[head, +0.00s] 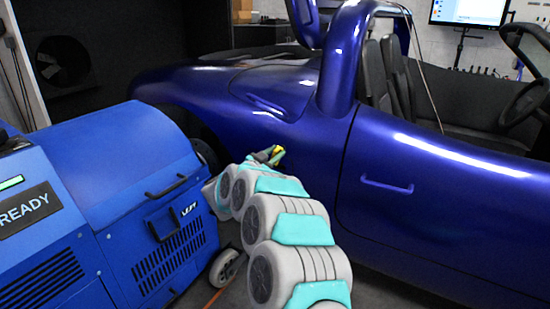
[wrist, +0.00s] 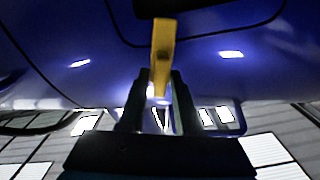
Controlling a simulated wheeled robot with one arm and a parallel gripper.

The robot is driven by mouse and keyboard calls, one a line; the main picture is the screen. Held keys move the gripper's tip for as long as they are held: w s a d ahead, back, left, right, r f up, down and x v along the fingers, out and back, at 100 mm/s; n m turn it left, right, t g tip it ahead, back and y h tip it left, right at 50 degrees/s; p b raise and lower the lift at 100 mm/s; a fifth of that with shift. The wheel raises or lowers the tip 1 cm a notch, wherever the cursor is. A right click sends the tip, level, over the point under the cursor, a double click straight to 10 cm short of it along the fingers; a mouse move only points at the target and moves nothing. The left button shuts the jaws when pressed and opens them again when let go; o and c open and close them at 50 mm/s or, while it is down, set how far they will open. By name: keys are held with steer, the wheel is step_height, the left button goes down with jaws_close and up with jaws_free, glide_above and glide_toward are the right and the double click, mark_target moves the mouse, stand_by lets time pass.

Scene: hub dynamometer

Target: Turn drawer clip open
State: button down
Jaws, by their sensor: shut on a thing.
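A slim yellow piece (wrist: 162,57) stands upright between my fingertips in the wrist view, with the blue car body behind it. I cannot tell for sure whether it is the drawer clip. My gripper (wrist: 157,88) is shut on its lower end. In the head view my gripper (head: 270,156) is small, at the far end of my arm, in front of the car's blue side. A bit of yellow (head: 277,154) shows at its tip. Whether the yellow piece touches the car cannot be told. No drawer is clearly visible.
The blue car (head: 420,200) with a door handle (head: 387,185) fills the right. A blue dynamometer unit (head: 125,185) marked READY stands close on the left, with a caster wheel (head: 226,269) near the floor. My arm runs through the narrow gap between them.

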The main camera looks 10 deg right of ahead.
steer(key=m+b, duration=0.1)
steer(key=m, duration=0.1)
steer(key=m+b, duration=0.1)
steer(key=b, duration=0.1)
steer(key=shift+f+m, duration=0.3)
steer(key=shift+m, duration=0.1)
steer(key=m+b, duration=0.3)
steer(key=shift+s+m, duration=0.1)
steer(key=shift+m, duration=0.2)
steer(key=m+b, duration=0.4)
steer(key=m, duration=0.1)
steer(key=shift+d+f+b, duration=0.1)
steer(key=shift+f+b, duration=0.05)
steer(key=shift+b, duration=0.25)
steer(key=shift+d+m+b, duration=0.1)
steer(key=shift+m+b, duration=0.75)
steer(key=shift+m, duration=0.15)
steer(key=c, duration=0.8)
jaws_free()
steer(key=shift+r, duration=0.2)
steer(key=shift+c, duration=0.2)
steer(key=shift+s, duration=0.1)
steer(key=v, duration=0.7)
steer(key=shift+s+a+p, duration=0.25)
steer(key=shift+a+p, duration=0.05)
steer(key=shift+p, duration=0.05)
